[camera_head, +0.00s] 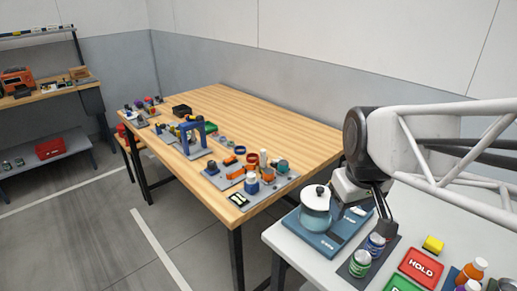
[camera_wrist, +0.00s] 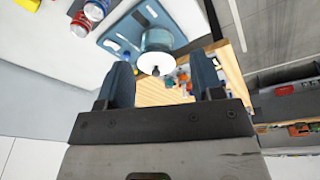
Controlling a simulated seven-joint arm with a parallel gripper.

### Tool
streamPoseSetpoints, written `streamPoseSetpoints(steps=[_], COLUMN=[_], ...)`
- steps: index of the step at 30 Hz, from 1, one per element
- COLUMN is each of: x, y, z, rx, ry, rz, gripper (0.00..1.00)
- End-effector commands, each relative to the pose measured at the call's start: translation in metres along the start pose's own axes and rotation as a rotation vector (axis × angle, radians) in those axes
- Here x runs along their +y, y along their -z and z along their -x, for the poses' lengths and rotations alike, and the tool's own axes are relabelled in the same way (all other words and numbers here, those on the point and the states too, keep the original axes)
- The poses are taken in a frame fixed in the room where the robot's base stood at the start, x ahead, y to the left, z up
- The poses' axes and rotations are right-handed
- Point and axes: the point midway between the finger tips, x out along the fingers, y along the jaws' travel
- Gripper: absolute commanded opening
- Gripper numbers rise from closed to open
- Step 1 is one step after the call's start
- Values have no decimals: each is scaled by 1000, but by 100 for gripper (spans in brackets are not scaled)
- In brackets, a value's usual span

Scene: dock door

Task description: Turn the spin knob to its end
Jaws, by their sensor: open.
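A round teal container (camera_head: 316,215) with a white lid (camera_head: 317,195) stands on a blue base plate (camera_head: 332,240) on the white table. A small black knob (camera_head: 319,191) sits on top of the lid; I take it to be the spin knob. In the wrist view the knob (camera_wrist: 155,71) and white lid (camera_wrist: 155,62) show beyond the gap between my fingers. My gripper (camera_head: 384,212) is open and empty, to the right of the container in the head view. The wrist view shows its two dark fingers (camera_wrist: 162,66) apart, with nothing between them. I see no contact with the knob.
Two cans (camera_head: 367,254) stand on a dark mat close to my gripper. A red HOLD sign (camera_head: 421,268), a yellow block (camera_head: 433,244) and an orange bottle (camera_head: 471,272) lie to the right. A wooden table (camera_head: 260,120) with many small items stands behind, across a gap.

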Motion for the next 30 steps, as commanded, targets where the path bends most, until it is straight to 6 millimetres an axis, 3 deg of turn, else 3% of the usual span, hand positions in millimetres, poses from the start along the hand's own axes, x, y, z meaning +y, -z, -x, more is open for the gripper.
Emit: streamPoseSetpoints(steps=[14,30], x=[-6,-32], y=[112,232], z=[-22,-75], rx=[-36,-65], ry=[32,79], rz=[405,860], gripper=[61,61])
